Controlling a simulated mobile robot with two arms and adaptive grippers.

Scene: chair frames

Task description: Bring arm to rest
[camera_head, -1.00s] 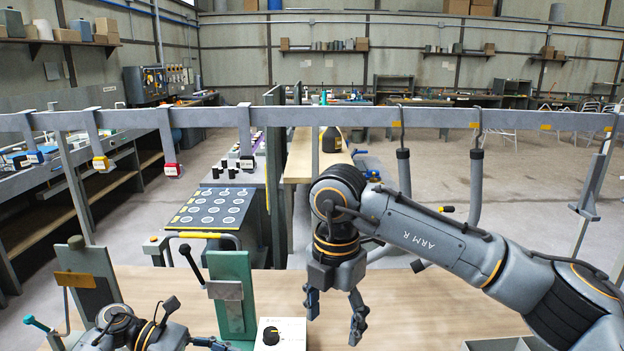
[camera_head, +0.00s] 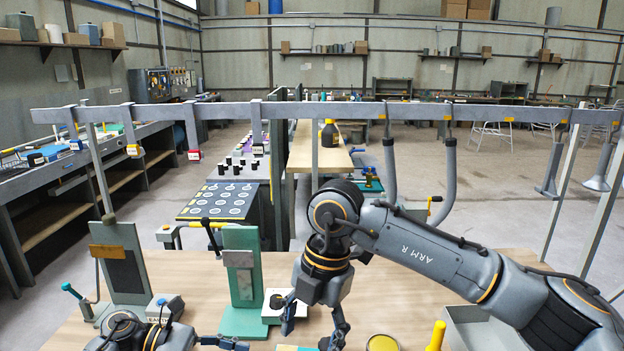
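My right arm (camera_head: 430,245), marked "ARM R", reaches in from the right over the wooden bench. Its gripper (camera_head: 313,325) points down with its fingers apart and nothing between them. My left arm (camera_head: 125,332) shows only in part at the bottom left. The end of its gripper (camera_head: 226,343) lies low at the bottom edge, mostly cut off, so its opening cannot be told.
A green upright stand (camera_head: 241,285) and a second green stand with a dark panel (camera_head: 122,265) rise from the bench (camera_head: 400,300). A yellow-handled tool (camera_head: 436,337), a yellow disc (camera_head: 381,343) and a grey tray (camera_head: 480,325) lie at the front right. A grey rail (camera_head: 350,111) crosses above.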

